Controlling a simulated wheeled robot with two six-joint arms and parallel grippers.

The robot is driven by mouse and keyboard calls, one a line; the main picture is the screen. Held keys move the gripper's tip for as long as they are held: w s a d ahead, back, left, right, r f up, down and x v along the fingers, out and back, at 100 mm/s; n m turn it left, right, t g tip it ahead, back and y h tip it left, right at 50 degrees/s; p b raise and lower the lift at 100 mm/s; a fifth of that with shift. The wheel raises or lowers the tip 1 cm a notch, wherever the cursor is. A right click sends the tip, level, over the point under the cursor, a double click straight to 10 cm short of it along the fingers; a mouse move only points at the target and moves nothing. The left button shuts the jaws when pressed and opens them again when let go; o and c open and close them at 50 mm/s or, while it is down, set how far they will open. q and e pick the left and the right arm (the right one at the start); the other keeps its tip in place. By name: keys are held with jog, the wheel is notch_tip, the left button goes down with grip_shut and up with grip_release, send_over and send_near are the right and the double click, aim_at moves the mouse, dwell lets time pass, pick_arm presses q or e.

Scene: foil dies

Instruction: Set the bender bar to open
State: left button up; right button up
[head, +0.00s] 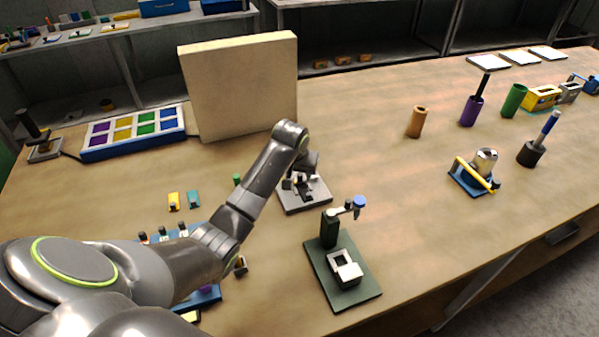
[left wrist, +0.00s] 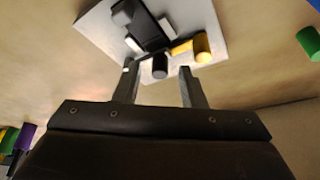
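A light grey plate (head: 310,197) stands mid-table with dark blocks on it, and I take it for the bender. In the left wrist view the plate (left wrist: 203,22) carries a dark block (left wrist: 150,32), small white pieces, a black knob (left wrist: 160,66) and a short yellow bar with a round yellow end (left wrist: 202,47). I cannot tell which part is the bender bar or how it is set. My left gripper (head: 303,180) is over the plate; its fingers (left wrist: 158,70) are apart, with the black knob showing between the tips. Contact is unclear. My right gripper is out of view.
A dark green press (head: 350,290) stands just in front and right. A blue-based fixture with a yellow bar (head: 475,175) is farther right. A tan upright board (head: 240,85) and a tray of coloured squares (head: 133,132) stand behind left.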

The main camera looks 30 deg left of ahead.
pick_arm(q)
jog(key=shift+f, duration=0.2)
jog(key=shift+w, duration=0.1)
jog(key=shift+c, duration=0.5)
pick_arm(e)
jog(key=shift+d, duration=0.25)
pick_arm(q)
grip_shut()
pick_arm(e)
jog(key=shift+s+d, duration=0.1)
